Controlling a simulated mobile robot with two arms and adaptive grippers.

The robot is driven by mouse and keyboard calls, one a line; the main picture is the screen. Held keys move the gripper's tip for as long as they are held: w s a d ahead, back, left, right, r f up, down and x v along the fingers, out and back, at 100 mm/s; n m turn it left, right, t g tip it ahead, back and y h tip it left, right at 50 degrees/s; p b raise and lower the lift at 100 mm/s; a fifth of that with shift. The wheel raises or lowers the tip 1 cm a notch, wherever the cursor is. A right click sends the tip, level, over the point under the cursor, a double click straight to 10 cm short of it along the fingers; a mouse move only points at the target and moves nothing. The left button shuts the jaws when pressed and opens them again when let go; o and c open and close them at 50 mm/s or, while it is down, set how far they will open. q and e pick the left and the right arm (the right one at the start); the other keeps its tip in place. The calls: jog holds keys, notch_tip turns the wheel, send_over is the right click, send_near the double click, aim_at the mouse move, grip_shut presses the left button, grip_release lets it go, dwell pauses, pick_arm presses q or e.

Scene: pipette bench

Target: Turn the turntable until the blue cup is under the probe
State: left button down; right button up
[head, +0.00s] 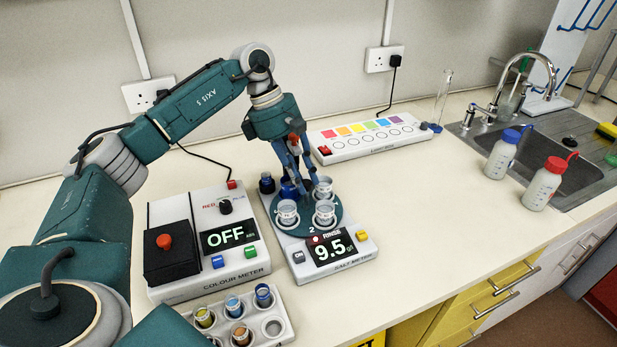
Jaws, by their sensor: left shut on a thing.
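The round teal turntable (306,226) sits on the white salt meter (338,262), whose display reads 9.5. Three pale cups stand on it: one at the back right (323,187), one at the front right (325,213) and one at the front left (287,213). A blue cup (288,189) is at the back left, partly hidden by my gripper. My left gripper (303,182) points down over the back of the turntable, between the blue cup and the back right cup. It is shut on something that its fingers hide. I cannot make out the probe clearly. My right gripper is not in view.
The colour meter (262,270), reading OFF, stands left of the turntable. A vial rack (284,329) is in front. A white light box (345,153) lies behind. Two wash bottles (502,155) (545,184) stand by the sink (470,130). The bench to the right is clear.

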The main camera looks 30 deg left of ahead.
pick_arm(q)
jog(key=shift+w+r, duration=0.15)
jog(key=shift+r, duration=0.1)
jog(key=c, duration=1.5)
grip_release()
jog(key=shift+d, duration=0.1)
jog(key=shift+f, duration=0.1)
jog(key=v, duration=1.2)
